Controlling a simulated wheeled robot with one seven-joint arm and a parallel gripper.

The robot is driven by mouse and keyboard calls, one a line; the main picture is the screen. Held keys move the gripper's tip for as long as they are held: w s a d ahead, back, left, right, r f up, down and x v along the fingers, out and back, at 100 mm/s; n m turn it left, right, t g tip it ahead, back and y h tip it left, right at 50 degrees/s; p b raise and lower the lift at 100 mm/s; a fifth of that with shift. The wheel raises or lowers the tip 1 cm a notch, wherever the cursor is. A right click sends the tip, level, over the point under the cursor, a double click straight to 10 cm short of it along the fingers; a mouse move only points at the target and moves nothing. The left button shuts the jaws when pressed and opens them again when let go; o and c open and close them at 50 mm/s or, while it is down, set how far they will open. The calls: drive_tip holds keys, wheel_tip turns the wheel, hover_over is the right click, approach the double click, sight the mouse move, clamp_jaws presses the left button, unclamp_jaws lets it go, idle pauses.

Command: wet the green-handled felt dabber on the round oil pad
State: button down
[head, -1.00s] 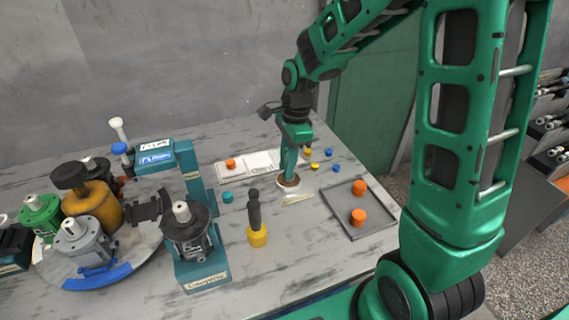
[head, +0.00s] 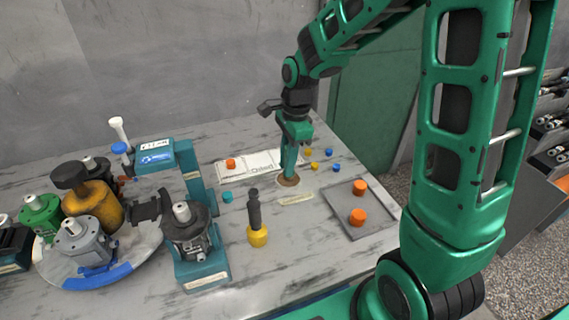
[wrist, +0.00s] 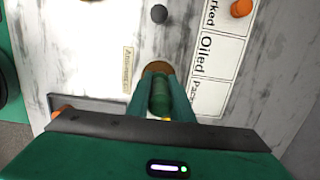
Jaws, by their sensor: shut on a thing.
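My gripper (head: 291,160) points down over the round brown oil pad (head: 288,181) on the table. In the wrist view my gripper (wrist: 160,88) is shut on the green-handled dabber (wrist: 160,98), whose green handle shows between the fingers. The dabber's lower end is at or just above the oil pad (wrist: 158,67); I cannot tell whether the felt touches it. The felt tip itself is hidden.
A white card marked "Oiled" (head: 240,168) lies behind-left of the pad, with an orange cap (head: 231,163) on it. A grey tray (head: 375,213) with orange caps is to the right. A yellow-based black tool (head: 256,236) stands in front. Motors on a turntable (head: 125,271) are at left.

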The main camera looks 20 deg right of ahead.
drive_tip(key=shift+r, duration=3.15)
